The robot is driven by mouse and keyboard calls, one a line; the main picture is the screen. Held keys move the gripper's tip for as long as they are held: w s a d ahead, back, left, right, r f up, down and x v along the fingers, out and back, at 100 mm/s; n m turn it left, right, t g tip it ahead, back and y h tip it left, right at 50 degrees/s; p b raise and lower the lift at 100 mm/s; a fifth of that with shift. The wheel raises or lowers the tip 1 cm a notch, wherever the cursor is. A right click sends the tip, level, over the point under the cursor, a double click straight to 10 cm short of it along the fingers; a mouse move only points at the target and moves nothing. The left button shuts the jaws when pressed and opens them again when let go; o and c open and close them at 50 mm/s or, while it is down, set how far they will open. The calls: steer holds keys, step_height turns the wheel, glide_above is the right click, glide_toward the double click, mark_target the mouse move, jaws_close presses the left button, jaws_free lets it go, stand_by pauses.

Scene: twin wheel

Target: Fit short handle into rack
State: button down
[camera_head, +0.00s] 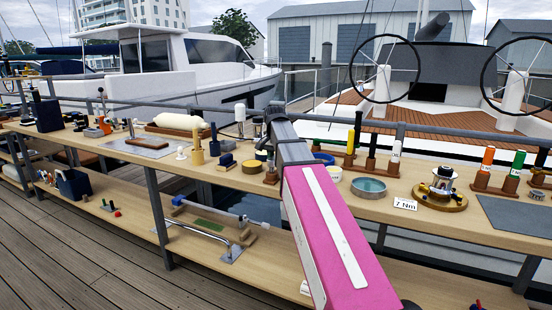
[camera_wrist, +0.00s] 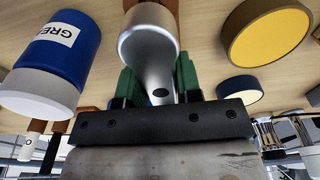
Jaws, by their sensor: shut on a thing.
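My gripper (camera_wrist: 157,88) has green fingers shut on a smooth silver-grey piece with a rounded end, which I take to be the short handle (camera_wrist: 147,45). In the wrist view a brown wooden block (camera_wrist: 168,8) shows just past the handle; I cannot tell whether they touch. In the head view a small brown block (camera_head: 271,176) stands on the bench below my wrist, and it may be the rack. My fingers and the handle are mostly hidden there behind my dark wrist and magenta arm.
A blue grease container (camera_wrist: 58,48) and a yellow-faced round tin (camera_wrist: 268,38) flank the handle in the wrist view. On the bench (camera_head: 300,186), a teal dish (camera_head: 369,188), a 7 Nm sign (camera_head: 405,204) and a brass-based device (camera_head: 440,192) stand right of my arm. Wooden holders with coloured handles stand beyond.

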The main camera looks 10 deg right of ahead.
steer(key=shift+f, duration=1.1)
steer(key=c, duration=0.7)
jaws_free()
steer(key=r, duration=1)
steer(key=shift+s+a+r, duration=0.25)
steer(key=shift+s+r, duration=0.1)
steer(key=shift+s, duration=0.1)
